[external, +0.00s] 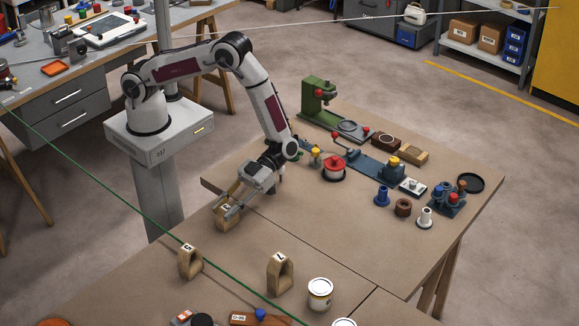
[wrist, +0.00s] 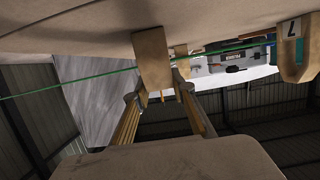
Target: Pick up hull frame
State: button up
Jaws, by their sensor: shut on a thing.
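In the external view, a tan wooden hull frame (external: 222,221) with a small label stands on the brown table. My gripper (external: 231,207) reaches down to it from the upper right, with its fingers shut on the frame's upper part. In the wrist view, which looks upside down, the fingertips (wrist: 156,91) meet the tan frame (wrist: 153,52). Its base appears to meet the table, but I cannot tell whether there is a gap. Part of the frame is hidden by the fingers.
Two more labelled frames stand nearer the camera: one on the left (external: 189,263) and one on the right (external: 281,275). A white can (external: 320,293) stands beside the latter. A green line (external: 130,202) crosses the view. Tools and parts fill the table's far right.

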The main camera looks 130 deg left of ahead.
aim_at(225, 208)
jog(key=shift+r, duration=0.15)
jog(key=shift+r, duration=4.85)
jog(key=shift+d, duration=0.15)
